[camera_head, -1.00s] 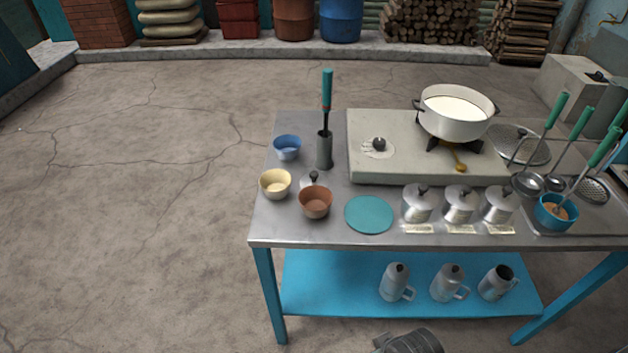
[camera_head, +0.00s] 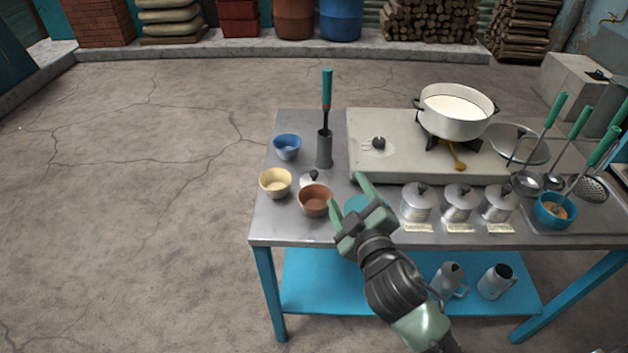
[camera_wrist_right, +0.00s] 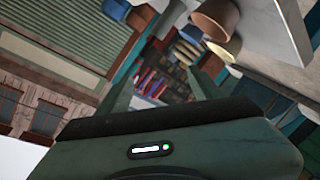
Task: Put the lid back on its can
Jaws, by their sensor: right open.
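A small silver lid (camera_head: 312,179) with a dark knob lies on the metal table, behind and partly hidden by the brown bowl (camera_head: 316,201). On the blue lower shelf, the rightmost can (camera_head: 497,282) has a dark open top. The can beside it (camera_head: 450,279) has its lid on; a further can to the left is hidden behind my right arm. My right gripper (camera_head: 349,193) is open and empty over the teal disc (camera_head: 358,203), right of the brown bowl and lid. I cannot make out the lid in the right wrist view. My left gripper is not in view.
A yellow bowl (camera_head: 275,184), a blue bowl (camera_head: 287,147) and a grey holder (camera_head: 324,150) with a tall green-handled tool stand near the lid. Several lidded canisters (camera_head: 417,204) stand to the right. A stove (camera_head: 390,164) with a milk pot (camera_head: 455,112) is behind.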

